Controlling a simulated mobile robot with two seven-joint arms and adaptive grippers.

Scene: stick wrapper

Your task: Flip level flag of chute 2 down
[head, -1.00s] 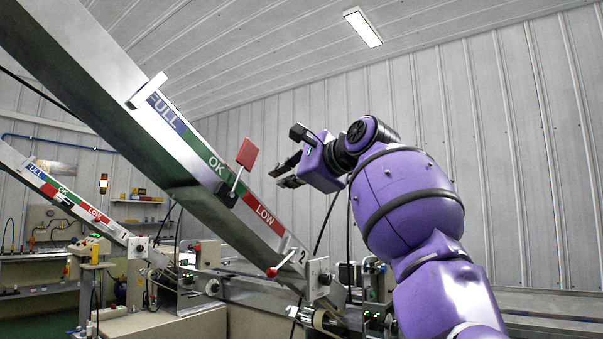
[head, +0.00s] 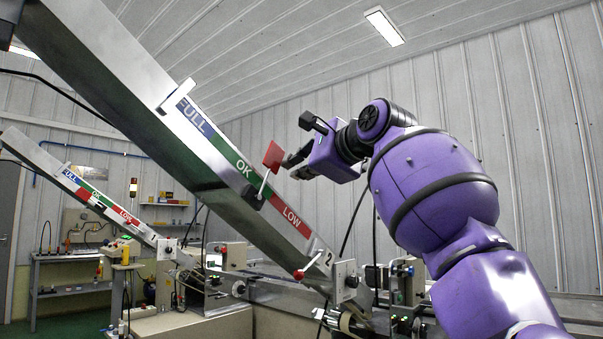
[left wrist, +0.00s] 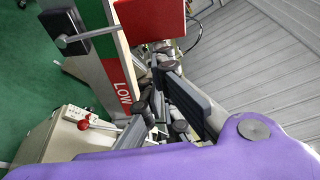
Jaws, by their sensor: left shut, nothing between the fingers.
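The level flag of chute 2 is a red square plate (head: 273,156) on a thin metal rod, standing up from a black pivot block (head: 253,197) on the side of the chute. In the left wrist view the red plate (left wrist: 150,20) is at the top, with its black block (left wrist: 68,30) to its left. The sloping chute 2 (head: 228,180) carries FULL, OK and LOW bands. My left gripper (head: 290,167) is shut and empty, just right of the red plate; I cannot tell whether they touch. Its dark fingers also show in the left wrist view (left wrist: 165,80). My right gripper is not in view.
A red-knobbed lever (head: 299,275) and a plate marked 2 (head: 328,257) are at the chute's lower end. A second chute (head: 85,190) slopes on the left. Machinery lies below the chute. The space in front of the back wall is mostly free.

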